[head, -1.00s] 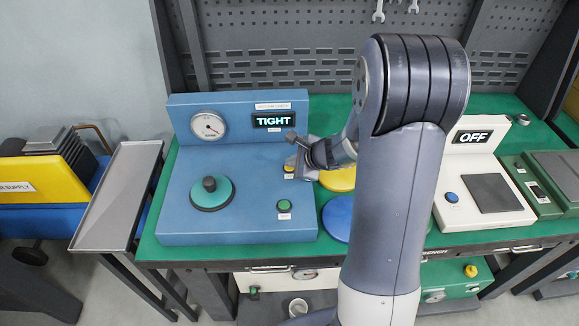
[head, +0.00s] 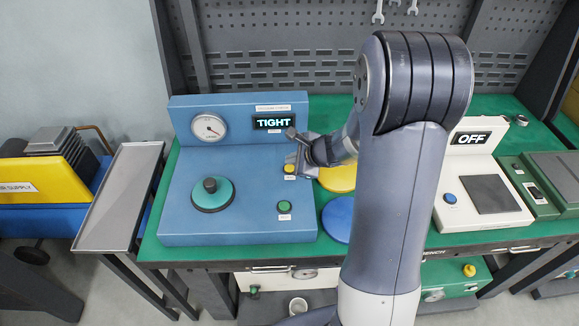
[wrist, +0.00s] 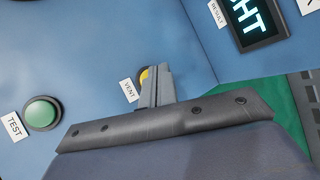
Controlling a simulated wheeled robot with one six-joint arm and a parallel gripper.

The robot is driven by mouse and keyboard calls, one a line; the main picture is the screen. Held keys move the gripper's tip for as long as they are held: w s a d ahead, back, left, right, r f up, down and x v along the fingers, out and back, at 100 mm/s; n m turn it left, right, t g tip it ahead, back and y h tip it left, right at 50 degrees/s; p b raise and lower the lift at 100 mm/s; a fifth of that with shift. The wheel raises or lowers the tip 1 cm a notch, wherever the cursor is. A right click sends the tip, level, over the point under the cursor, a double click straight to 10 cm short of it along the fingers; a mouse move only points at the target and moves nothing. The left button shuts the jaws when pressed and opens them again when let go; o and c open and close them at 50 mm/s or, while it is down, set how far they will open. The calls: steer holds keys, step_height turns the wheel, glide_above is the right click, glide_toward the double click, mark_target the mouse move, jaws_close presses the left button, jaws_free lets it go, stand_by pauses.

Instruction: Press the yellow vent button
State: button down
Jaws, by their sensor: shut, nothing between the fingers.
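The yellow vent button (head: 290,169) sits on the right part of the blue test unit's top (head: 250,215). In the wrist view the button (wrist: 143,76) shows as a yellow edge next to its VENT label (wrist: 128,90), the rest hidden behind my fingers. My gripper (head: 297,160) is shut and empty, right beside the button in the head view. In the wrist view my shut gripper (wrist: 156,84) covers the button's right side. I cannot tell whether the fingertips touch it.
The unit's display (head: 274,122) reads TIGHT, with a dial gauge (head: 208,127) to its left. A green TEST button (head: 284,207) lies nearer the front, and a green disc with a dark knob (head: 211,194) is at left. Yellow (head: 339,178) and blue (head: 338,219) discs lie right of the unit.

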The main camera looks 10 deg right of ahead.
mark_target(292, 169)
steer(key=shift+r+p, duration=1.9)
steer(key=shift+r, duration=0.55)
